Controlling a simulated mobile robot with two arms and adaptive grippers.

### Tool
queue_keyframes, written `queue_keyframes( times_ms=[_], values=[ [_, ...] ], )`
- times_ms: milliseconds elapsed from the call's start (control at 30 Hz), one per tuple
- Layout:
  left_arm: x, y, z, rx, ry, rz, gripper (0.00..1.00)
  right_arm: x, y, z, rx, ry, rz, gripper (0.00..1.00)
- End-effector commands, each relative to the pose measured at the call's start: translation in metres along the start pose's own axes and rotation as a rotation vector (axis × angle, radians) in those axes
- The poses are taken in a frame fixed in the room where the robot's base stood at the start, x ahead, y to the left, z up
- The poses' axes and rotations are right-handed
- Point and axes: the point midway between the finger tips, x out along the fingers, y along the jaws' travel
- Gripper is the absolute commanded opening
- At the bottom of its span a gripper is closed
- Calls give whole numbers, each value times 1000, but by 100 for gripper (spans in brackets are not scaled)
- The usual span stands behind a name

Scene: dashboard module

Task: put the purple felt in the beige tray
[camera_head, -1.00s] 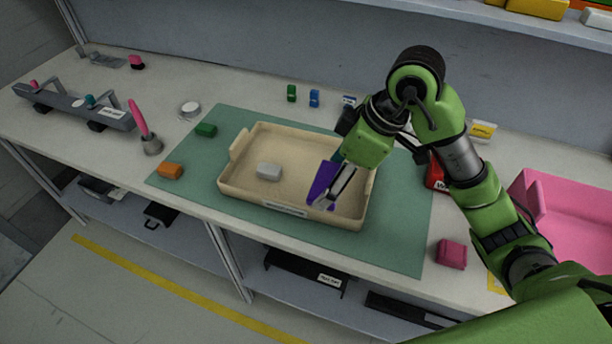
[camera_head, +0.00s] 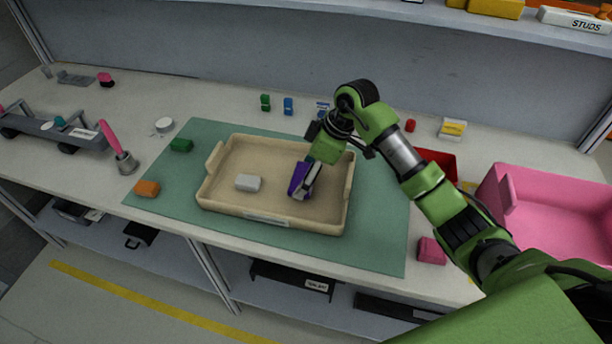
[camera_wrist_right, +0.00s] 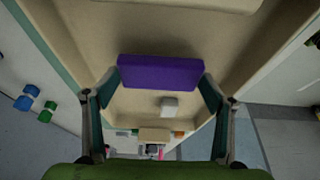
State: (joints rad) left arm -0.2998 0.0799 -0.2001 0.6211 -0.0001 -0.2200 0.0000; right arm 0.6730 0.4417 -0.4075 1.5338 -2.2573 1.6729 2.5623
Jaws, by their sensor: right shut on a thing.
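The purple felt (camera_head: 298,179) is a small purple block over the right part of the beige tray (camera_head: 228,206). My right gripper (camera_head: 306,184) is shut on it. In the right wrist view the purple felt (camera_wrist_right: 160,72) spans between the two fingertips of my right gripper (camera_wrist_right: 153,84), with the tray floor behind it. I cannot tell whether the felt touches the tray floor. A light grey block (camera_head: 248,183) lies in the tray, left of the felt. My left gripper is not in view.
The tray stands on a green mat (camera_head: 378,240). A green block (camera_head: 181,145) and an orange block (camera_head: 147,188) lie at the mat's left. A pink bin (camera_head: 560,205) and a pink block (camera_head: 431,250) are at right. A holder with a pink-handled tool (camera_head: 110,137) stands at left.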

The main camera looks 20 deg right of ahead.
Motion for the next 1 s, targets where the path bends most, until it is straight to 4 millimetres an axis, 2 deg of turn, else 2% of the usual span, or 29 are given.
queue_keyframes(
  times_ms=[133,467,500,567,867,1000],
  values=[
    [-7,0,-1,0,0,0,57,15,-1,6,1,1,-1,61],
    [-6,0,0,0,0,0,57,18,0,8,1,0,0,61],
    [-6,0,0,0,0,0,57,18,0,8,1,1,0,81],
    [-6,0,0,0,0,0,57,18,0,8,1,1,0,92],
    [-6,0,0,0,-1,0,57,18,0,7,1,1,1,92],
    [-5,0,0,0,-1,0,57,11,0,6,0,1,2,92]
  ],
)
